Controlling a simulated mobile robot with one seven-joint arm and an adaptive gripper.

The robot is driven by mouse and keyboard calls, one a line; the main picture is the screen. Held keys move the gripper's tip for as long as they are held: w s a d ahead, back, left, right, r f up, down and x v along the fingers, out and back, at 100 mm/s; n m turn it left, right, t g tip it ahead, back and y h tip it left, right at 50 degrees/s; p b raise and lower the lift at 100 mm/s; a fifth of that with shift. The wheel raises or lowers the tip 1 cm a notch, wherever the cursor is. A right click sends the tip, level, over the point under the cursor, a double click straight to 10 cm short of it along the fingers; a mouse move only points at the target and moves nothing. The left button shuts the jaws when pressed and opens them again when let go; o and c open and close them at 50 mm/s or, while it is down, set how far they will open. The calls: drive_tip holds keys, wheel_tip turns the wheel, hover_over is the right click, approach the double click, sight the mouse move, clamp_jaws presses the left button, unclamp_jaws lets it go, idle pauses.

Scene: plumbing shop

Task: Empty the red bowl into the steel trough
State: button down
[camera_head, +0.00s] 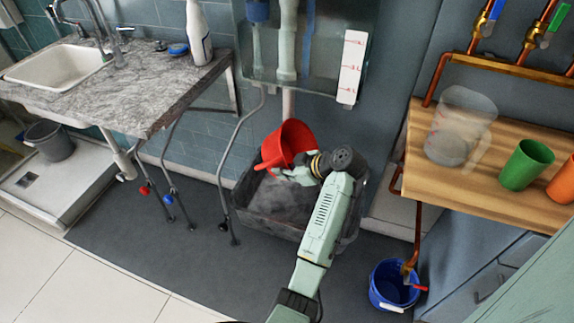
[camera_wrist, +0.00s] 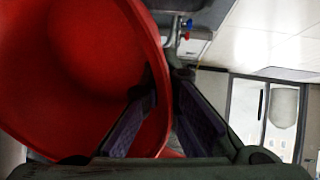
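The red bowl (camera_head: 287,142) is in the air over the left back part of a dark grey trough (camera_head: 270,223), tilted on its side. My gripper (camera_head: 292,170) is at its lower right side. In the wrist view the red bowl (camera_wrist: 85,60) fills the left half, and my gripper (camera_wrist: 163,80) has one finger inside and one outside its wall, shut on the rim. The inside that shows is plain red, with no contents visible. The trough stands on the floor below, with a cloudy grey surface inside. My arm hides its right part.
A wooden counter (camera_head: 430,185) at right carries a clear jug (camera_head: 460,125), a green cup (camera_head: 525,165) and an orange cup (camera_head: 563,184). A blue bucket (camera_head: 392,287) stands on the floor below. A clear tank (camera_head: 300,50) hangs behind the bowl. A stone sink counter (camera_head: 130,85) is at left.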

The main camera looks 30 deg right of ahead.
drive_tip(key=shift+w+a+f+g+h+p, duration=0.1)
drive_tip(key=shift+w+a+g+h+p, duration=0.15)
drive_tip(key=shift+g+h, duration=0.2)
drive_tip(key=shift+w+a+f+g+h+p, duration=0.15)
drive_tip(key=shift+g+h+p, duration=0.2)
drive_tip(key=shift+g, duration=0.2)
drive_tip(key=shift+s+d+f+n+g+h+p, duration=0.15)
drive_tip(key=shift+f+g+h+p, duration=0.2)
drive_tip(key=shift+f+g+h, duration=0.6)
drive_tip(key=shift+f+n+g+h+p, duration=0.1)
drive_tip(key=shift+f+g+h+p, duration=0.3)
drive_tip(key=shift+f+g+h, duration=0.5)
drive_tip(key=shift+s+d+f+n+g+h+p, duration=0.15)
drive_tip(key=shift+f+g+h+p, duration=0.2)
drive_tip(key=shift+f+g+h, duration=0.6)
drive_tip(key=shift+w+r+y, duration=0.1)
drive_tip(key=shift+r+y, duration=0.15)
drive_tip(key=shift+y, duration=0.05)
